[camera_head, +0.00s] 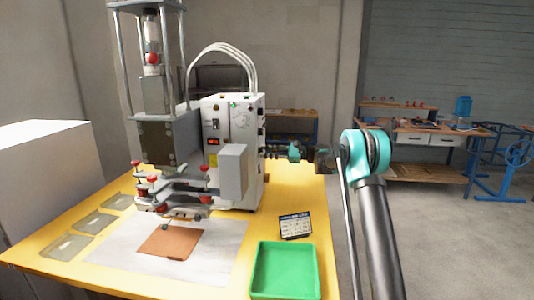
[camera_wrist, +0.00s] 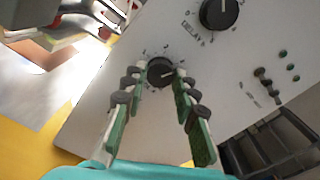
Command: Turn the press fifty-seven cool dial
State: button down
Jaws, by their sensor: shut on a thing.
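The press (camera_head: 215,115) is a white control box with a column and clamps, standing on the yellow table. My gripper (camera_wrist: 157,76) is at its right side in the head view, where the end of my arm meets the box. In the wrist view its green, dark-padded fingers are closed around a small black dial (camera_wrist: 161,70) on the white panel. Scale marks show around the dial. Its name is not readable, and the fingers cover its sides. A second black dial (camera_wrist: 217,12), with lettering that looks like "DELAY", sits above it, apart from my fingers.
A green tray (camera_head: 285,270) and a small dark sign (camera_head: 295,225) are at the table's front right. A brown sheet (camera_head: 170,240) lies below the clamps. Small knobs (camera_wrist: 263,83) sit on the panel right of the dial. A workbench (camera_head: 425,140) stands behind.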

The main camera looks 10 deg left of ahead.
jog(key=shift+d+f, duration=0.1)
jog(key=c, duration=1.2)
grip_release()
jog(key=d, duration=1.2)
jog(key=shift+s, duration=0.2)
jog(key=shift+s, duration=0.1)
